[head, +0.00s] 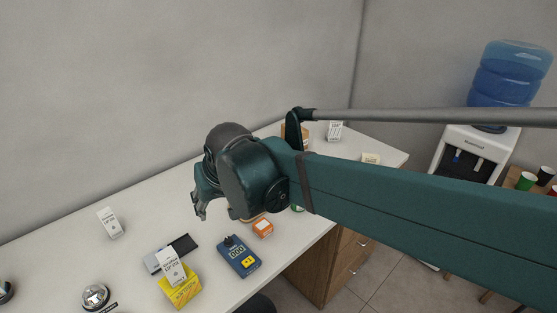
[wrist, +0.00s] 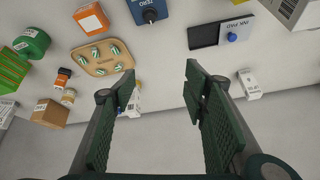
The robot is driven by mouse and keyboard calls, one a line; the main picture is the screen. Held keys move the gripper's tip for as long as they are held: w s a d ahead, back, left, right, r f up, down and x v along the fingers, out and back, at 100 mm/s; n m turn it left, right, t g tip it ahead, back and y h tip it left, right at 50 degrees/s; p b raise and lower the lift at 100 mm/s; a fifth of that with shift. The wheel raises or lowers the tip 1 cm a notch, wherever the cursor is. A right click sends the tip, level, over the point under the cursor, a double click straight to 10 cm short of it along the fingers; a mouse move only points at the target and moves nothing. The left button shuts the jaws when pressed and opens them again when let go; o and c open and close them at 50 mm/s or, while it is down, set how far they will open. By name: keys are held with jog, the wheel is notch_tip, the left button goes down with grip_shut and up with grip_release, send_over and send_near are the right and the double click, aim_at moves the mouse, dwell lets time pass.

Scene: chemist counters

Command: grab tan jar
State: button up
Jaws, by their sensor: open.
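A small tan jar (wrist: 68,97) with a pale label appears to stand at the left of the wrist view, between an orange bottle (wrist: 62,78) and a brown box (wrist: 50,113). It is small, so its details are unclear. I cannot make it out in the head view, where my arm covers part of the counter. My gripper (wrist: 158,85) is open and empty, to the right of the jar in the wrist view and apart from it. In the head view my gripper (head: 200,207) hangs above the white counter (head: 60,250).
A tan tray (wrist: 118,69) with several green-striped pieces lies near the jar. A white box (wrist: 134,105) is partly hidden behind the left finger. A green can (wrist: 32,42), orange box (wrist: 91,18), ink pad (wrist: 205,35) and blue device (head: 239,257) stand around. Bare counter lies between the fingers.

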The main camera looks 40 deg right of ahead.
jog(key=w+d+r+m+g+p, duration=0.25)
jog(key=w+d+m+p, duration=0.45)
jog(key=w+d, duration=0.9)
jog(key=w+d+f+m+g+p, duration=0.1)
jog(key=d+f+p, duration=0.1)
jog(key=d, duration=0.5)
jog(key=w+d+f+m+g+p, duration=0.1)
jog(key=d+f+m+p, duration=0.1)
jog(key=d+f, duration=0.3)
jog(key=w+d+f+m+g+p, duration=0.1)
jog(key=d+f+m+p, duration=0.1)
jog(key=d, duration=0.9)
jog(key=shift+w+f+p, duration=0.15)
jog(key=shift+f+p, duration=0.5)
jog(key=shift+p, duration=0.05)
jog(key=shift+d+f, duration=0.35)
jog(key=shift+d, duration=0.05)
jog(key=shift+f, duration=0.1)
jog(key=shift+d+f, duration=0.1)
jog(key=shift+f, duration=1.1)
